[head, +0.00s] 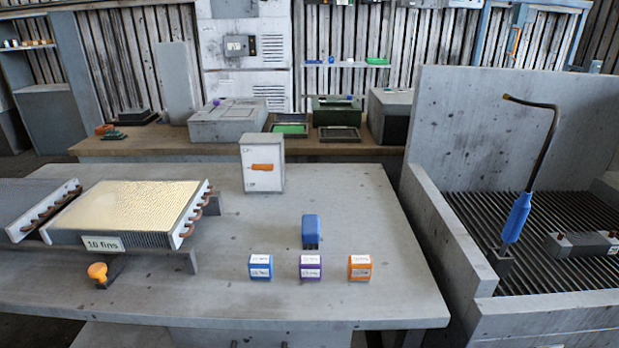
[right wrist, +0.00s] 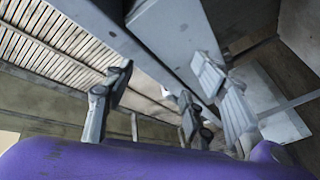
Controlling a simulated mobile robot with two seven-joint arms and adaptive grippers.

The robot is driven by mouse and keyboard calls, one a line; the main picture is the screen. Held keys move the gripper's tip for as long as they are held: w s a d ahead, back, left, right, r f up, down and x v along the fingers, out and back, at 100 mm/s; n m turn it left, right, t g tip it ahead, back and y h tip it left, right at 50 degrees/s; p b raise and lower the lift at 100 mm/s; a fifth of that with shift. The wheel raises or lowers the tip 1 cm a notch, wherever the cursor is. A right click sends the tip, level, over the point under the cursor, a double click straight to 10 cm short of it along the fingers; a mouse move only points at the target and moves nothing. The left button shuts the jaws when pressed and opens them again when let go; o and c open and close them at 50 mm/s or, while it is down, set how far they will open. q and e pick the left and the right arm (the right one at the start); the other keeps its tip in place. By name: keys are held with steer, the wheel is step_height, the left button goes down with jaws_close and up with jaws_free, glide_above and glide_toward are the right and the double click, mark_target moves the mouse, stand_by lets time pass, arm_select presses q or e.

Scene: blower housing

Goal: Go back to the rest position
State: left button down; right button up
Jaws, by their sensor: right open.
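My right gripper (right wrist: 152,100) shows in the right wrist view with its two dark fingers apart and nothing between them. It is tilted in that view, with grey flat surfaces behind it. Neither gripper shows in the head view, and my left gripper is in no frame. The grey table (head: 340,300) in the head view has no arm over it. On it stand a blue tool (head: 311,230) and small boxes in blue (head: 260,267), purple (head: 310,267) and orange (head: 359,267).
A finned coil (head: 125,210) labelled "10 fins" lies at the left, with an orange knob (head: 97,271) before it. A grey box with an orange handle (head: 262,165) stands at the back. A walled, slatted bay (head: 465,270) holds a blue-handled wand (head: 518,217) at the right.

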steer(key=s+d+f+m+g+h, duration=0.25)
steer(key=s+d+f+m, duration=0.2)
steer(key=f, duration=0.35)
steer(key=s+d+f+m+g+h, duration=0.2)
steer(key=s+d+f+m+h, duration=0.1)
steer(key=s+d+f, duration=0.4)
steer(key=s+d+f+m+g+h, duration=0.1)
steer(key=s+d+f+m+g, duration=0.15)
steer(key=s+f, duration=0.35)
steer(key=s+d+f+m+g+h, duration=0.1)
steer(key=s+f+m+g+h, duration=0.2)
steer(key=s, duration=0.6)
arm_select(q)
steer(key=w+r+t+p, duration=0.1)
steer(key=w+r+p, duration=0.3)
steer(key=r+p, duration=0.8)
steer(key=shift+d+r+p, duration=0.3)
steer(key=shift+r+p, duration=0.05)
steer(key=shift+p, duration=0.05)
arm_select(e)
steer(key=w+r+t+y, duration=0.1)
steer(key=w+r, duration=0.3)
steer(key=r, duration=0.7)
steer(key=shift+r+y, duration=0.35)
steer(key=shift+y, duration=0.1)
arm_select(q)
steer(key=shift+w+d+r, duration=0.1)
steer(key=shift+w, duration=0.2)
arm_select(e)
steer(key=shift+a, duration=0.1)
